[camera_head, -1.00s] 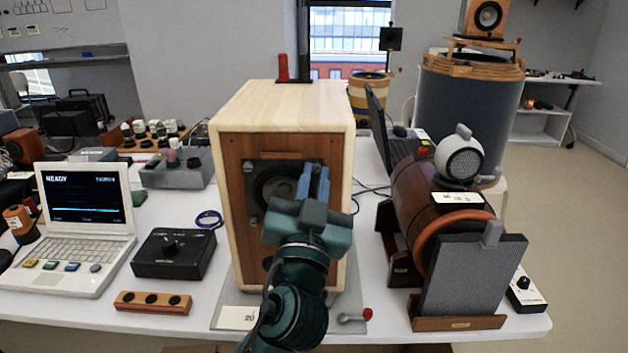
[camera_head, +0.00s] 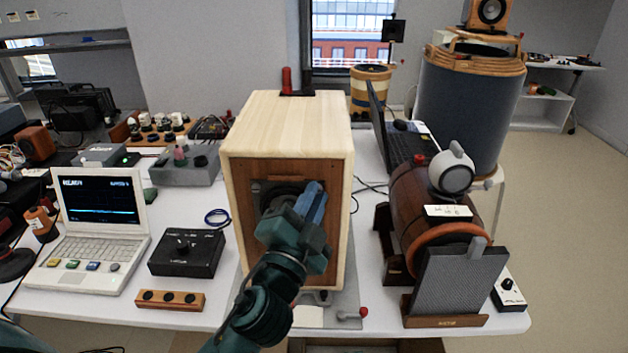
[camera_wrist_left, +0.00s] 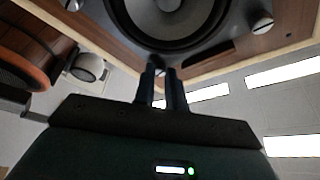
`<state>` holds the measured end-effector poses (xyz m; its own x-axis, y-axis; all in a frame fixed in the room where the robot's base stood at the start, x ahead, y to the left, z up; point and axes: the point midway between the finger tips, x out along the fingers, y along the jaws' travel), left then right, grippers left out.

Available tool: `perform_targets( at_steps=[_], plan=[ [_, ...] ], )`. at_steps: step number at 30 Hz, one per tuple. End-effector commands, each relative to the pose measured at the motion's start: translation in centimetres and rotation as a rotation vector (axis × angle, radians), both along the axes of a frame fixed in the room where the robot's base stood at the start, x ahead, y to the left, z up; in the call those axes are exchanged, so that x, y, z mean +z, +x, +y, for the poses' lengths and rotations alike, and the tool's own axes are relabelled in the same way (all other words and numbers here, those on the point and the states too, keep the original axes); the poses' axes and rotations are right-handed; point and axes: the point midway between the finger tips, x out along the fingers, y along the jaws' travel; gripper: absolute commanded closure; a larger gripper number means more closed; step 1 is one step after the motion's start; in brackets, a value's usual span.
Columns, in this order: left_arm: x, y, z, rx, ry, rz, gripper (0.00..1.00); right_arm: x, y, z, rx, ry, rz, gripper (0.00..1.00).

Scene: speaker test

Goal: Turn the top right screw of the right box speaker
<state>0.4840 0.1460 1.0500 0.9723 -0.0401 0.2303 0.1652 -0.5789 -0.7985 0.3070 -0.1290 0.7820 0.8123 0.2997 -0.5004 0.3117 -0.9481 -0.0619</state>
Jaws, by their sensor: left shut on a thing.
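The wooden box speaker (camera_head: 290,125) stands on the table in the head view, its brown front towards me. My left gripper (camera_head: 314,190) is up against the upper right of the driver, and my arm hides much of the front. In the left wrist view, turned against the head view, the dark driver cone (camera_wrist_left: 165,15) is at the top. The fingers of my left gripper (camera_wrist_left: 159,70) are shut on the top right screw (camera_wrist_left: 160,69), mostly hidden between them. Two other silver screws show, one at the right (camera_wrist_left: 263,22) and one at the left (camera_wrist_left: 73,5). My right gripper is not in view.
A barrel speaker (camera_head: 408,200) with a grey grille panel (camera_head: 455,285) stands close on the right. A black knob box (camera_head: 187,255), an orange block (camera_head: 170,300) and a white laptop-like device (camera_head: 95,225) are on the left. A red-ended lever (camera_head: 362,312) is at the speaker's front base.

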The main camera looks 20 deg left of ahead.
Motion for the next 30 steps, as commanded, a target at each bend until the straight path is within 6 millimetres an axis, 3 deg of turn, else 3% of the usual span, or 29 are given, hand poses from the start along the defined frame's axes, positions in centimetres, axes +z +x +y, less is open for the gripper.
perform_targets(
  at_steps=[1,4,15,30],
  plan=[
    [0.8,0.0,0.1,0.002,0.037,0.011,1.0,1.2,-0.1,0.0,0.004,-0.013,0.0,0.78],
    [0.8,0.0,0.2,0.002,0.102,0.028,1.0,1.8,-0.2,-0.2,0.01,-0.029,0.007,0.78],
    [0.5,0.0,0.2,0.004,0.24,0.065,1.0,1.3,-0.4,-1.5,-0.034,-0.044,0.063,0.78],
    [0.4,0.0,0.2,0.005,0.26,0.07,1.0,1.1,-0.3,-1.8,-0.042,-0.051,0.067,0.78]
  ],
)
